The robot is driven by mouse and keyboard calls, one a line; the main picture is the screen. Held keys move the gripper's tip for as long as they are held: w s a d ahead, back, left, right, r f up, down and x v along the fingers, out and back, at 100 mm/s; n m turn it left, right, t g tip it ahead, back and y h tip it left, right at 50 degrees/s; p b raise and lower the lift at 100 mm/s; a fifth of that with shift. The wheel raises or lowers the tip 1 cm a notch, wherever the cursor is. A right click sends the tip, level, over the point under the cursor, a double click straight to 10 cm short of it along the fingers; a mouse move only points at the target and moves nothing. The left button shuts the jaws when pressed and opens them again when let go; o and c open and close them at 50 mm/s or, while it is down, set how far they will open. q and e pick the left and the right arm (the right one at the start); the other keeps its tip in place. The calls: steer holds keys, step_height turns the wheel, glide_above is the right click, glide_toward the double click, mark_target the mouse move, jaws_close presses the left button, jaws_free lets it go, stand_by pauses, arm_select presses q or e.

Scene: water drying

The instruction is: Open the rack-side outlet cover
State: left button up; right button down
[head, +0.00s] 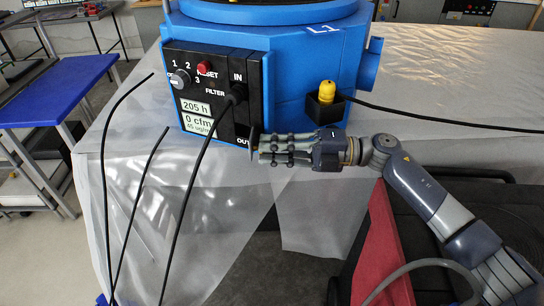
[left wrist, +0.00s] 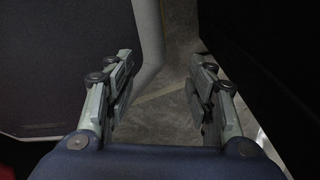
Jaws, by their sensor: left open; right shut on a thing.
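The blue drying unit (head: 303,80) stands on a plastic-draped surface. Its black front panel carries an "OUT" label, partly hidden by my right gripper. A dark, thin outlet cover (head: 254,137) shows edge-on at that label, at the panel's lower right corner. My right gripper (head: 264,148) comes in from the right and is shut on this cover; the fingers hide part of it. Whether the cover is still seated on the outlet cannot be told. My left gripper (left wrist: 160,95) is open and empty in the left wrist view, away from the unit, with floor beyond its fingers.
Black cables (head: 201,150) hang in front of the panel, one plugged in at "IN". A yellow plug (head: 327,91) sits in a black holder on the unit's right side, near my right arm. A blue table (head: 62,88) stands at left. Clear plastic sheeting (head: 440,75) covers the surface.

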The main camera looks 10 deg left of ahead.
stand_by(0.5)
steer(key=c, duration=1.5)
jaws_free()
steer(key=d, duration=0.4)
steer(key=w+d, duration=0.1)
steer(key=d, duration=0.3)
steer(key=w+d, duration=0.1)
steer(key=d, duration=0.3)
steer(key=shift+w, duration=0.2)
steer(key=shift+a, duration=0.1)
